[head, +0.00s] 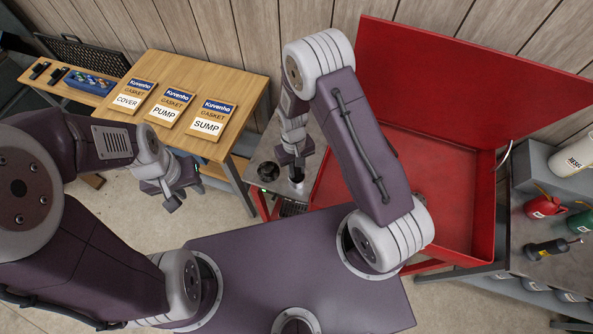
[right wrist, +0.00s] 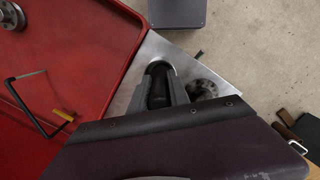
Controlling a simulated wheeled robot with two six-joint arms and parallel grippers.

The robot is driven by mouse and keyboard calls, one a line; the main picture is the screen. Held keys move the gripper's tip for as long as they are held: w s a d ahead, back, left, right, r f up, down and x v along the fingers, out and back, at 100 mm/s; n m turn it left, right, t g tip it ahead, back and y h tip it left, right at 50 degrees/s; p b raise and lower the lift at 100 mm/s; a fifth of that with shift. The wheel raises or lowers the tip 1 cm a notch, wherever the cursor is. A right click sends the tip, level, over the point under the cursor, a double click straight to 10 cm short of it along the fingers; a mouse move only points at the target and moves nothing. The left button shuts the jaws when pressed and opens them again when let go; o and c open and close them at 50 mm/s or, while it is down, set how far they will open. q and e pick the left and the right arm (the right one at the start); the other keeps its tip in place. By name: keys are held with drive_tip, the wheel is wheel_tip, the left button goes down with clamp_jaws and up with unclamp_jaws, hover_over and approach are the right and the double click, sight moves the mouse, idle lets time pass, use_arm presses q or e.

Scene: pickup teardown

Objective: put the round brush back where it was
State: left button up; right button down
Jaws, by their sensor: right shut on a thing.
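My right gripper (head: 296,166) points down over a grey metal ledge (head: 318,142) beside the red basin. It is shut on a dark thing, taken to be the round brush (right wrist: 158,92), which shows between the fingers (right wrist: 165,92) in the right wrist view. A shiny metal rim curves around the far side of this thing; I cannot tell whether the brush sits inside it. A dark round opening or cup (head: 267,171) is on the ledge just left of the gripper. My left gripper (head: 173,200) hangs empty-looking over the floor, its jaw gap unclear.
The red basin (head: 430,165) with its raised lid (head: 465,75) is on the right. A black bent bar (right wrist: 25,105) lies in it. A wooden table (head: 185,65) holds gasket packets. A grey bench (head: 540,235) with bottles stands far right.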

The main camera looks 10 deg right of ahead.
drive_tip(key=shift+d, duration=0.15)
drive_tip(key=c, duration=1.2)
unclamp_jaws()
drive_tip(key=shift+s, duration=0.1)
drive_tip(key=shift+c, duration=0.2)
